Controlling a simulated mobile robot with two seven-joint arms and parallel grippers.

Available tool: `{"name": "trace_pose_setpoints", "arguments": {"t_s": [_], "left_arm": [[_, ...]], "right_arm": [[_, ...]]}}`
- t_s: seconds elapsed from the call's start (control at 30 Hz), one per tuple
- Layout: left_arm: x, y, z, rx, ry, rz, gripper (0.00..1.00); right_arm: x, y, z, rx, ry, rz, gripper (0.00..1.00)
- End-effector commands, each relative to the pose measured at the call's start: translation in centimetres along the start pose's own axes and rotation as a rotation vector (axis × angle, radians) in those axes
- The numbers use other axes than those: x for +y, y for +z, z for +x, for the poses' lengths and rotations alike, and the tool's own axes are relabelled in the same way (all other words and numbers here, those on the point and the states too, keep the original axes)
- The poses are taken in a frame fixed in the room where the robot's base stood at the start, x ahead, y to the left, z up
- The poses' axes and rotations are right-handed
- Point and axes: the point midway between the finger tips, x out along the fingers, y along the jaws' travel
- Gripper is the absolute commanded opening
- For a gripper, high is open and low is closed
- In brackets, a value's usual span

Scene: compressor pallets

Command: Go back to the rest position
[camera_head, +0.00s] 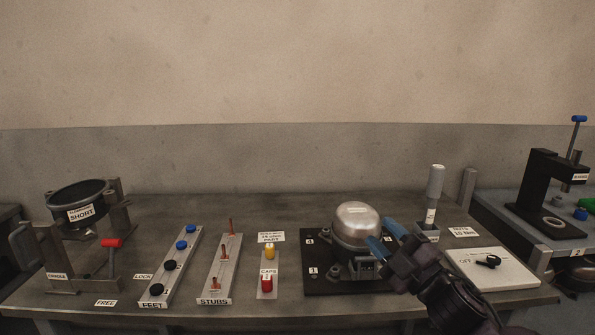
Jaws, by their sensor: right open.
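My right gripper (382,238) comes in from the lower right. Its blue-tipped fingers are apart, and it is open and empty. Its fingers are beside the right side of a silver domed compressor (356,222), which stands upright on a black plate (318,278) with numbered corners. From this view I cannot tell whether the fingers touch the compressor. The gripper and forearm hide part of the black plate's right side. My left gripper is not in view.
A clamp fixture (82,240) with a red handle stands at left. A feet rack (162,290), a stubs rack (219,290) and a caps strip (267,288) lie in the middle. A marker holder (428,235), a switch panel (515,272) and a black press (535,190) are at right.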

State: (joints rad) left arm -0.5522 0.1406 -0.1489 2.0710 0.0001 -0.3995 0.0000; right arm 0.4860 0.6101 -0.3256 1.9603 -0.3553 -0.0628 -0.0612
Motion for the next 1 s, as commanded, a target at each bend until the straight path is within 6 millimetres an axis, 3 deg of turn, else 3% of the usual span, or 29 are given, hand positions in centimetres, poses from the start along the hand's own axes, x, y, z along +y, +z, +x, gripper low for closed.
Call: {"name": "trace_pose_setpoints", "arguments": {"t_s": [0.2, 0.43, 0.67, 0.9, 1.0], "left_arm": [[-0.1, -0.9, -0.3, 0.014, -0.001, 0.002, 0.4], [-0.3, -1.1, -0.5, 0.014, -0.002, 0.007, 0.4], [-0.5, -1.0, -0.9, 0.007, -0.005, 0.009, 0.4], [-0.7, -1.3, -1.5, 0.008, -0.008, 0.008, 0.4], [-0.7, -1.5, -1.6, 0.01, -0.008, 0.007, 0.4]], "right_arm": [[-5.8, 4.2, -7.4, -0.319, -0.026, 0.349, 0.4], [-11.9, 6.1, -16.4, -0.601, -0.046, 0.633, 0.4], [-16.7, 5.4, -25.8, -0.817, -0.035, 0.831, 0.4], [-20.4, 3.2, -35.8, -1.025, -0.009, 0.94, 0.4], [-21.6, 2.1, -39.0, -1.095, -0.007, 0.966, 0.4]]}}
